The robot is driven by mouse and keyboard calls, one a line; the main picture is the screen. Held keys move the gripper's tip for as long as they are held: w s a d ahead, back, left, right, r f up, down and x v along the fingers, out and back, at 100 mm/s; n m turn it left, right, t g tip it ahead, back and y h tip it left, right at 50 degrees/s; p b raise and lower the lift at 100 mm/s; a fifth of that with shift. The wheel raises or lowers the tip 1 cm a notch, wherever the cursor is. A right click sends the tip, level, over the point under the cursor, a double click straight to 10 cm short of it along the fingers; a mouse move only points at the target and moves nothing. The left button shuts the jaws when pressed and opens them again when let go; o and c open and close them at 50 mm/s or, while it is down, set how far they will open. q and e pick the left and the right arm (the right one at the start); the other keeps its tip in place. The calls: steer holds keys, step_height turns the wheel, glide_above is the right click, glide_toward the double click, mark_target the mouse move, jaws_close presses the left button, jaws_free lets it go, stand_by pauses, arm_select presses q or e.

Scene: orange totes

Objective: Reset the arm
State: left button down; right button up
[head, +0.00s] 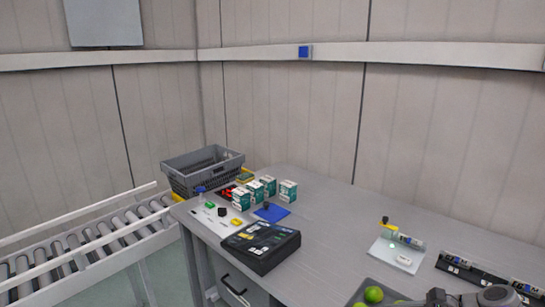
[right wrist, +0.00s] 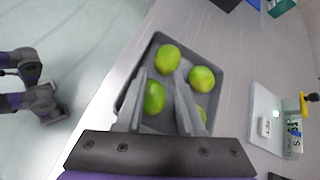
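My right gripper (right wrist: 158,97) shows in the right wrist view with its two fingers apart, over a grey tray (right wrist: 127,92). A green lime (right wrist: 154,97) appears between the fingers; I cannot tell whether they touch it. More limes lie in the tray: one at the top (right wrist: 168,57), one at the right (right wrist: 202,78), and one partly hidden by a finger. In the head view, limes (head: 374,294) show at the bottom edge, with part of a dark arm beside them.
A grey table carries a black box (head: 262,246), several white-green cartons (head: 288,190), a blue mat (head: 271,212), and a white sheet (head: 397,256) with small items. A grey crate (head: 203,171) stands at the far left corner, beside a roller conveyor (head: 85,245). The table's middle is clear.

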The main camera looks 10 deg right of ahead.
steer(key=s+a+f+n+g+h+p, duration=0.2)
steer(key=s+a+n+h+p, duration=0.5)
steer(key=s+a+n, duration=1)
steer(key=a+n, duration=0.1)
steer(key=n, duration=0.5)
steer(key=shift+a+f+p, duration=0.15)
steer(key=shift+a+p, duration=0.05)
steer(key=shift+p, duration=0.1)
